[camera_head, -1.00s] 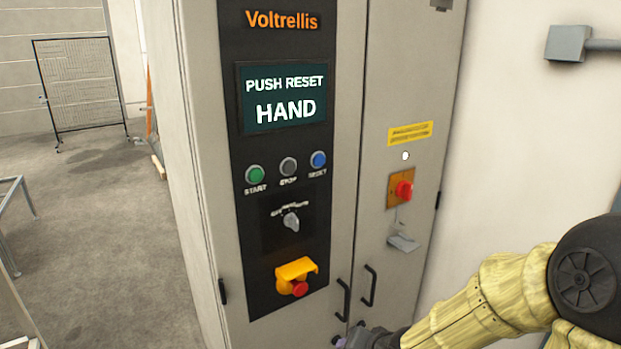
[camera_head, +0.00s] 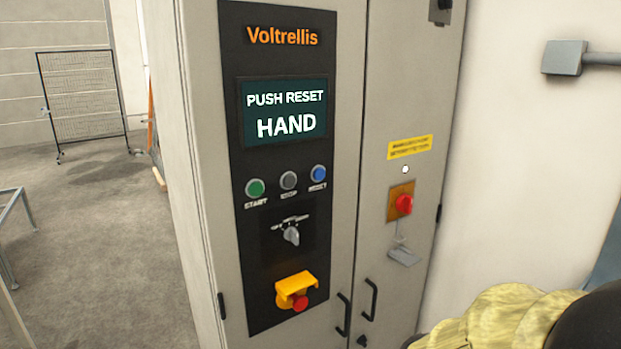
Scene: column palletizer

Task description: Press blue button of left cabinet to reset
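The left cabinet door carries a black control panel (camera_head: 262,220). The blue button (camera_head: 319,174), labelled RESET, is at the right of a row of three, beside the grey stop button (camera_head: 289,180) and the green start button (camera_head: 255,188). The screen (camera_head: 284,110) above reads "PUSH RESET HAND". Nothing covers the blue button. My arm, in a yellow sleeve, enters at the lower right.
Below the buttons are a rotary selector (camera_head: 291,235) and a red emergency stop (camera_head: 299,301) under a yellow guard. The right door has a red switch (camera_head: 403,204) and a grey latch (camera_head: 404,257). Two black door handles (camera_head: 370,299) stick out low. Open floor lies left.

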